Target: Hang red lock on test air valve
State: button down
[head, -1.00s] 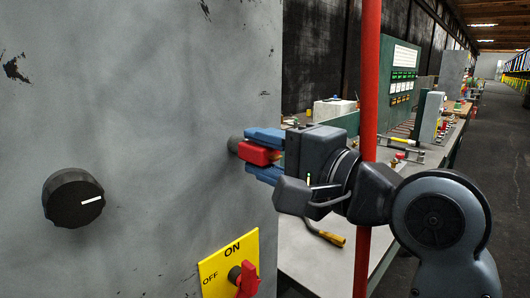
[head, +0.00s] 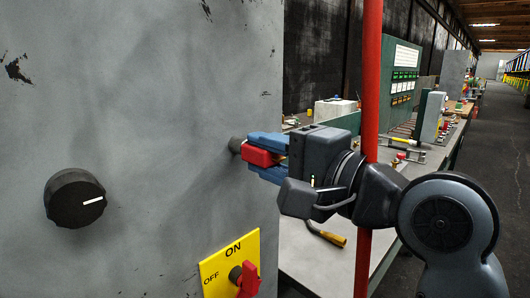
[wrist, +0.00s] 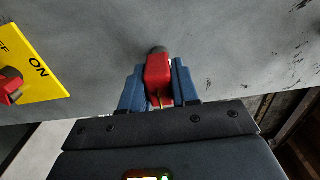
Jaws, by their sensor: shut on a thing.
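My gripper (head: 266,157) has blue fingers shut on a red block (head: 257,155), which looks like the red lock. In the wrist view the block (wrist: 158,74) sits between the two fingers, with a small brass-coloured part on the palm side. A short dark grey round stub (head: 237,145) stands out from the grey panel just behind the block. I cannot tell whether they touch. No shackle is clearly visible. A red switch handle (head: 246,280) sits on a yellow ON/OFF plate (head: 229,262) below. No label marks any part as the test air valve.
The grey panel (head: 150,110) fills the left side, with a black knob (head: 75,198) on it. A red vertical pole (head: 370,90) stands near my arm. A bench (head: 310,255) behind holds a yellow-handled tool (head: 331,237) and other equipment.

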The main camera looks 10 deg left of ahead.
aim_at(283, 160)
jog(key=shift+p+v, duration=0.6)
jog(key=shift+v, duration=1.45)
jog(key=shift+r, duration=0.1)
